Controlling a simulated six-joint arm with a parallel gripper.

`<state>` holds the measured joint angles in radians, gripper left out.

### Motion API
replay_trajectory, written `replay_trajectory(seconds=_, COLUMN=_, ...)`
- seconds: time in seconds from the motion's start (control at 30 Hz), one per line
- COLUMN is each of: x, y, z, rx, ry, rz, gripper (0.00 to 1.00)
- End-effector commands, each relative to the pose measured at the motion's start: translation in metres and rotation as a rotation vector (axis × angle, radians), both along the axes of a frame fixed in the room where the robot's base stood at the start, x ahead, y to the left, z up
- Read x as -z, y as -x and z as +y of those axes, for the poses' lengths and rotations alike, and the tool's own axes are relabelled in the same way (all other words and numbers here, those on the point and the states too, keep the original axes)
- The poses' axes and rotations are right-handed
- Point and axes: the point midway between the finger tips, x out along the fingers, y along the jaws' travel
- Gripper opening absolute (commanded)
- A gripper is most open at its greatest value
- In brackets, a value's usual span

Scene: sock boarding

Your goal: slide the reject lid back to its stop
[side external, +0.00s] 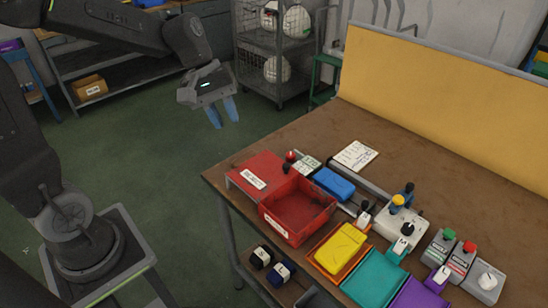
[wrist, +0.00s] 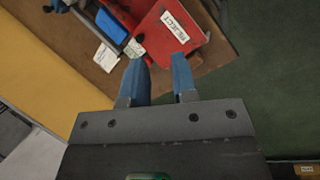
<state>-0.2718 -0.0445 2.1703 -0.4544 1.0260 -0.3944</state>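The red reject lid (side external: 262,167) lies flat at the table's left corner in the side view, beside the open red bin (side external: 297,208). A white label sits on the lid, and in the wrist view it reads REJECT on the lid (wrist: 190,38). A small red knob (side external: 290,156) stands near the lid's far edge. My gripper (side external: 222,114) hangs in the air up and left of the lid, off the table edge. Its blue fingers (wrist: 158,59) are apart with nothing between them. The bin's inside looks empty.
A blue block (side external: 333,184) and a white card (side external: 355,155) lie near the lid. Yellow (side external: 341,245), teal (side external: 374,279) and purple items lie further right, with several small knobbed units behind them. A yellow panel (side external: 440,105) backs the table. The table's far left area is bare.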

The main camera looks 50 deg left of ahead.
Motion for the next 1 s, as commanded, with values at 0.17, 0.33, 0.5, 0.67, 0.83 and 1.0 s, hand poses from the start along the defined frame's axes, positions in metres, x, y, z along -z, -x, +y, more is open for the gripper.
replay_trajectory(seconds=0.17, x=0.043, y=-0.051, z=0.036, rx=-0.323, ry=0.223, rz=0.200, gripper=0.08)
replay_trajectory(seconds=0.33, x=0.082, y=-0.084, z=0.068, rx=-0.572, ry=0.398, rz=0.347, gripper=0.00)
replay_trajectory(seconds=0.5, x=0.105, y=-0.098, z=0.087, rx=-0.704, ry=0.492, rz=0.425, gripper=0.00)
replay_trajectory(seconds=0.67, x=0.113, y=-0.101, z=0.087, rx=-0.732, ry=0.513, rz=0.442, gripper=0.00)
replay_trajectory(seconds=0.83, x=0.130, y=-0.104, z=0.069, rx=-0.728, ry=0.510, rz=0.446, gripper=0.00)
replay_trajectory(seconds=1.0, x=0.155, y=-0.109, z=0.045, rx=-0.726, ry=0.509, rz=0.445, gripper=0.00)
